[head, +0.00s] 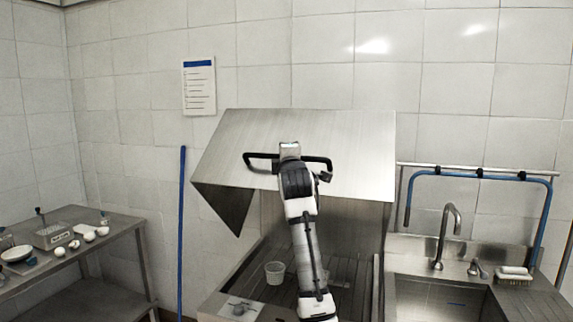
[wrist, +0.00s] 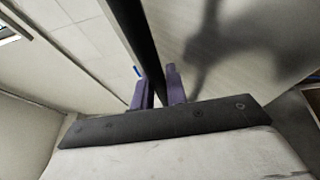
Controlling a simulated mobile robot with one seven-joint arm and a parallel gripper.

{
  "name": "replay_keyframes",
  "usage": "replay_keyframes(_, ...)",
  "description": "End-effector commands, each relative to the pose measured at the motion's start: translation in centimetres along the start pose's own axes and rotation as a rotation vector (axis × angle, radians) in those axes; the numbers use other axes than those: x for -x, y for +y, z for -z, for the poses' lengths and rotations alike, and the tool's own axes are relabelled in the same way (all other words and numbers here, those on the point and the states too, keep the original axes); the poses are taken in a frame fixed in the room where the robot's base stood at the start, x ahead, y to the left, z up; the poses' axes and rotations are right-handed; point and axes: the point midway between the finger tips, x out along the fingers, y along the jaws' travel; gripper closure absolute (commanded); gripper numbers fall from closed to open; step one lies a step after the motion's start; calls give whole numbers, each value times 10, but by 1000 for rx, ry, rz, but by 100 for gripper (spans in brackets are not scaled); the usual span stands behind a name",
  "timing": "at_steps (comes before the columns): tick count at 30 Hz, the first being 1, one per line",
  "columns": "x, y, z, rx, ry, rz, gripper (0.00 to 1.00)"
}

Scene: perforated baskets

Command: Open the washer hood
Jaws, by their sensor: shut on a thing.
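The washer hood (head: 340,125) is a brushed steel cover in the middle of the head view. It is raised and tilted, with a gap between its lower edge and the washer bed (head: 345,270). A black bar handle (head: 262,160) runs across its front. My gripper (head: 289,150) is at the middle of this handle. In the wrist view my gripper's two purple fingers (wrist: 158,88) stand on either side of the dark handle bar (wrist: 135,35) and are shut on it. My gripper and arm hide the handle's middle and part of the bed.
A white perforated basket (head: 275,272) sits on the slatted bed under the hood. A sink with a faucet (head: 445,235) and a brush (head: 515,275) are at the right. A steel table (head: 125,225) with small items stands at the left. A blue pole (head: 182,230) leans by the wall.

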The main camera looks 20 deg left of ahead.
Motion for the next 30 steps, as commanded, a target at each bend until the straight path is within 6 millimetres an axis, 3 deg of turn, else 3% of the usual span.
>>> replay_keyframes(9,0,0,0,0,-1,-1,100)
replay_keyframes(10,0,0,0,0,-1,-1,83)
replay_keyframes(12,0,0,0,0,-1,0,77)
replay_keyframes(21,2,-1,0,0,0,0,77)
replay_keyframes(26,17,-3,0,2,0,-3,77)
replay_keyframes(30,44,-5,-1,2,-2,-5,77)
